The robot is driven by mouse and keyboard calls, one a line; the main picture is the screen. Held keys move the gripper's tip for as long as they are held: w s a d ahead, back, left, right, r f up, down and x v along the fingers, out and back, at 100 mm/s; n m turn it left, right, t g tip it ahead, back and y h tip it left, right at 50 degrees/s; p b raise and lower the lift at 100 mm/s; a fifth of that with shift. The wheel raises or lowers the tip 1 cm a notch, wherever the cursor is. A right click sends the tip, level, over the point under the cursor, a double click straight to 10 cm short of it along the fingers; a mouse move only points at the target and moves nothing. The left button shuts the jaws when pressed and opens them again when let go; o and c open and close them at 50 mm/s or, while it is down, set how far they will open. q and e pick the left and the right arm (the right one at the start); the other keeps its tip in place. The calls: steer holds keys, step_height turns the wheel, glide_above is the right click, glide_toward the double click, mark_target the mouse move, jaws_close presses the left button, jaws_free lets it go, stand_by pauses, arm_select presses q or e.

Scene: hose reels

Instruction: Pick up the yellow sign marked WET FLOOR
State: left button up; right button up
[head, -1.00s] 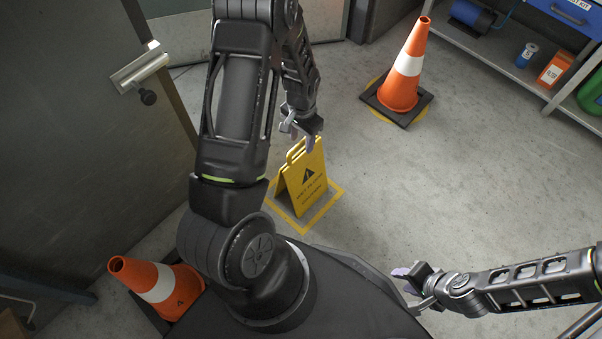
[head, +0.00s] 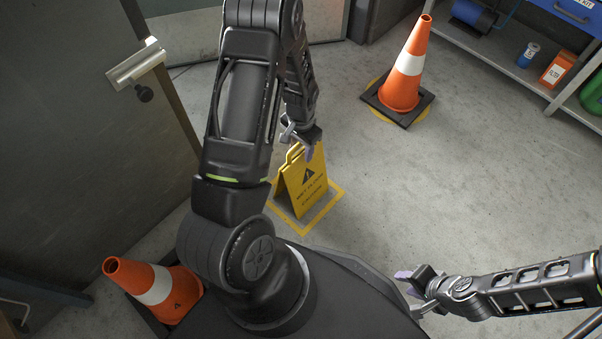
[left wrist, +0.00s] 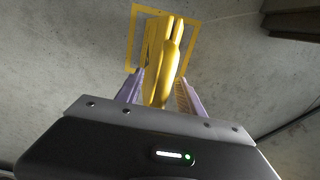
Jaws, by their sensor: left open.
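The yellow WET FLOOR sign (head: 308,187) stands upright on the floor inside a yellow taped square (head: 331,203), left of centre in the head view. My left gripper (head: 300,150) is open at the top of the sign. In the left wrist view the sign's top edge (left wrist: 163,75) rises between the two open fingers of my left gripper (left wrist: 160,92); I cannot tell whether they touch it. My right gripper (head: 408,283) is low in the head view, away from the sign and empty; its jaw opening is too small to judge.
An orange cone (head: 404,75) stands on a black base at the back. Another orange cone (head: 155,288) is at the lower left near a grey door (head: 80,120). A shelf (head: 500,62) with containers is at the upper right. The floor right of the sign is clear.

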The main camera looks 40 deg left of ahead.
arm_select(q)
steer(key=shift+c, duration=0.6)
jaws_close()
stand_by(0.8)
